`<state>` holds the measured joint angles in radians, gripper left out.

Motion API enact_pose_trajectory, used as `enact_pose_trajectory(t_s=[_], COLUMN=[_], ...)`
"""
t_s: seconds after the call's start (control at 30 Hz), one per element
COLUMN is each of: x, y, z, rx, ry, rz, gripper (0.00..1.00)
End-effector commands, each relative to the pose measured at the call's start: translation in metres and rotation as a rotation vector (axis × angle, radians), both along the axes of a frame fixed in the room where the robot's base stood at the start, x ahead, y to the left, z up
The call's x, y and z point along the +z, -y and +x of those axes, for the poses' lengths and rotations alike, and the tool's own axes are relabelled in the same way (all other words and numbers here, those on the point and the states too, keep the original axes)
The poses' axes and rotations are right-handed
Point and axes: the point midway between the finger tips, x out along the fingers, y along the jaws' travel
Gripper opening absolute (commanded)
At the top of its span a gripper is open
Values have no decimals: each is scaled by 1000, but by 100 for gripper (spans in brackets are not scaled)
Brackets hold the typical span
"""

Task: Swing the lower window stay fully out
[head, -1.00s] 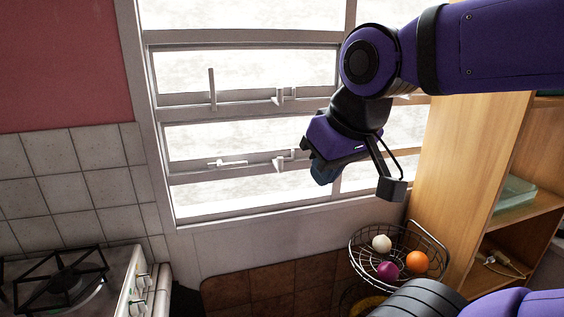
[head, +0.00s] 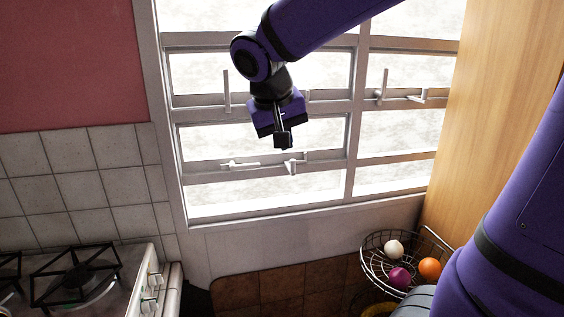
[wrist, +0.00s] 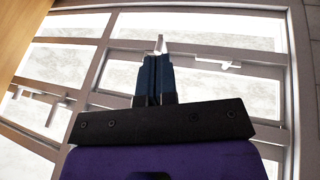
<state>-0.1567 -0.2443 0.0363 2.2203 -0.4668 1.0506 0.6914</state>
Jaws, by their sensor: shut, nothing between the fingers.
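The lower window fittings are pale metal on the lower crossbar of the window. A short, flat-lying bar (head: 240,164) is at the left, and a small bracket-like fitting (head: 291,167) is to its right; I cannot tell for sure which is the stay. My gripper (head: 284,142) points down just above the right fitting in the head view. In the wrist view my gripper's fingers (wrist: 155,72) are together and empty. The right fitting's pale tip (wrist: 160,44) shows just beyond them, and the flat bar (wrist: 217,64) lies to the right. Contact cannot be told.
An upright handle (head: 226,91) stands on the upper crossbar at left, and another handle (head: 383,86) on the right pane. Below the window the wall is clear.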

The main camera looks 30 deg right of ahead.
Motion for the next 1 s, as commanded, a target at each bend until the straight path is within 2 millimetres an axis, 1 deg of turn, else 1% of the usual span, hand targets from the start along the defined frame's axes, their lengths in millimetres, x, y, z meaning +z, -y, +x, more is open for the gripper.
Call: enact_pose_trajectory(t_s=[0.03,0.3,0.4,0.5,0.6,0.7,1.0], x=[-3,-14,-18,-22,-24,-25,-25], y=[-3,-17,-22,-26,-29,-30,-30], z=[11,64,80,92,100,103,104], rx=[-11,-92,-113,-129,-140,-145,-148], ry=[-3,22,35,49,58,65,66], rz=[-19,-121,-153,-176,-189,-195,-197], gripper=[0,0,0,0,0,0,0])
